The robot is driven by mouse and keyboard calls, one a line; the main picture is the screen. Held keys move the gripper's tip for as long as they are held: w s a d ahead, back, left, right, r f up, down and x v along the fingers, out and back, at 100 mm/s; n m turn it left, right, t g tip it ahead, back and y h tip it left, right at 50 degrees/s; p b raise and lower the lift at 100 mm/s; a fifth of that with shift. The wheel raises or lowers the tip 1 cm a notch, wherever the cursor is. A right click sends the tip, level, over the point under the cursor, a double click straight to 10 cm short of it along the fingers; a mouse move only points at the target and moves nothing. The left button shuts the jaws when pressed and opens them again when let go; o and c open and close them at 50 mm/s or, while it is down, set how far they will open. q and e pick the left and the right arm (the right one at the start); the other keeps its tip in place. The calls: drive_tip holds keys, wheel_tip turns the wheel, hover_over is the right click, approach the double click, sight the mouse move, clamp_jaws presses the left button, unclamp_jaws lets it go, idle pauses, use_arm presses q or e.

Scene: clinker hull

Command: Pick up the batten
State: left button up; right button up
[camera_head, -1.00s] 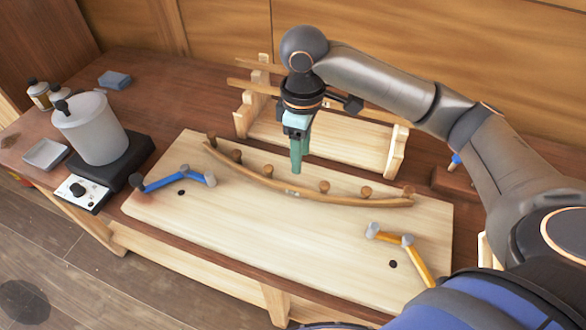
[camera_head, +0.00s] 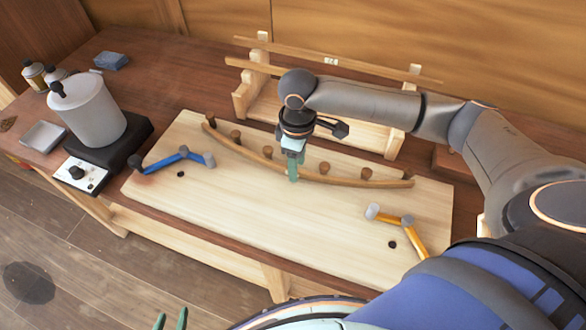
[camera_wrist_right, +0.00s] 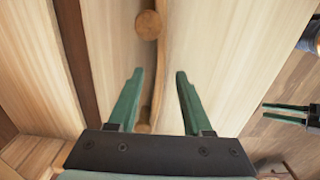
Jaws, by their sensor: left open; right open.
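The batten (camera_head: 350,183) is a thin brown wooden strip, bent in a curve along several round pegs on the pale board. My right gripper (camera_head: 293,178) is open and points down at the middle of the batten. In the right wrist view, the batten (camera_wrist_right: 159,58) runs between the spread green fingers of my right gripper (camera_wrist_right: 156,73), nearer the left one, past a round peg. I cannot tell if the fingers touch it. My left gripper (camera_head: 170,321) is open and empty at the bottom edge, its fingertips just showing, away from the bench.
The pale board (camera_head: 240,205) carries a blue clamp-like tool (camera_head: 165,178) at left and a yellow one (camera_head: 409,236) at right. A wooden rack (camera_head: 242,98) with straight strips stands behind. A white pot (camera_head: 92,112) on a dark heater stands at left.

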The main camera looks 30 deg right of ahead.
drive_tip(key=shift+f, duration=0.55)
clamp_jaws()
